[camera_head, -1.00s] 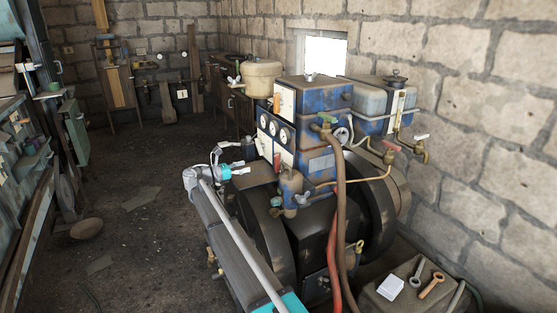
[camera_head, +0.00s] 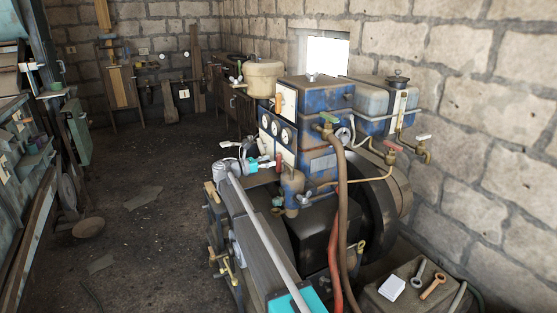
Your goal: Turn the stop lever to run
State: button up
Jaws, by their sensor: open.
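The blue engine (camera_head: 318,100) stands in the middle of the room. A small red upright handle (camera_head: 278,160) shows on its near side, below the gauges; it may be the stop lever, but no label is readable. My gripper (camera_head: 268,163) is open at the end of my arm, left of this red handle and very close to it. I cannot tell whether they touch. Its fingers are small and partly lost against the engine. Red-handled (camera_head: 393,146) and green-handled (camera_head: 326,117) taps also sit on the engine's pipework.
Brown and red hoses (camera_head: 342,210) hang down the engine's front. A large dark flywheel (camera_head: 385,205) is at its right. Workbenches (camera_head: 30,200) line the left. The floor (camera_head: 135,235) between is mostly open.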

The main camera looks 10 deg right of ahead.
aim_at(279, 159)
jog(key=shift+x, duration=2.25)
